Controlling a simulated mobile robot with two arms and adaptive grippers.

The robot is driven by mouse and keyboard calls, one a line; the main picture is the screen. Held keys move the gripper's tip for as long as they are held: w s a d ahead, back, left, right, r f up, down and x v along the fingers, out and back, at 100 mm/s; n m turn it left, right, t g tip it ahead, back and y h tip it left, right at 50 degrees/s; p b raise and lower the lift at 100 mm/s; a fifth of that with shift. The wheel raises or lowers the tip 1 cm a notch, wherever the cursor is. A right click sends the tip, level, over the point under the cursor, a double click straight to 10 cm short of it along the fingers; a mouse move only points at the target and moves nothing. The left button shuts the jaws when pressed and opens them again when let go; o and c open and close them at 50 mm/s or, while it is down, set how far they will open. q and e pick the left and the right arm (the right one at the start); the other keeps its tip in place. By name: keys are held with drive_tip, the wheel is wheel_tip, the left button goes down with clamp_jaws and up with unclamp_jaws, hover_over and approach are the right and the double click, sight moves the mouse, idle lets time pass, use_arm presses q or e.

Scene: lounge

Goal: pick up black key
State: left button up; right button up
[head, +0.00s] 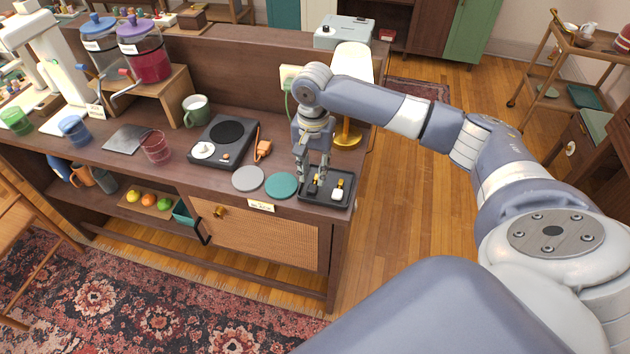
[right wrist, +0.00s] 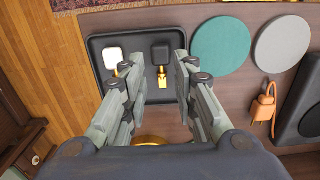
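The black key (head: 313,186) has a dark square head and a gold shaft. It lies in a black tray (head: 345,203) at the right end of the wooden counter. In the right wrist view the black key (right wrist: 160,54) shows between my fingertips, with space on both sides. A white key (head: 337,193) lies beside it in the tray, and it also shows in the right wrist view (right wrist: 112,57). My right gripper (head: 313,177) is open and empty, pointing down over the tray. Whether the fingertips touch the tray floor is unclear. My left gripper is not in view.
A teal disc (head: 281,186) and a grey disc (head: 247,179) lie left of the tray. A hot plate (head: 221,143) with an orange plug (head: 263,149) sits farther left. A gold-based lamp (head: 352,65) stands behind the tray. The counter ends just right of the tray.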

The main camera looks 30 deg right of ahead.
sight(314, 184)
drive_tip(key=f, duration=0.4)
drive_tip(key=shift+w+d+f+p, duration=0.15)
drive_tip(key=shift+w+f+p, duration=0.05)
drive_tip(key=shift+f+p, duration=0.2)
drive_tip(key=c, duration=0.5)
drive_tip(key=shift+r, duration=0.1)
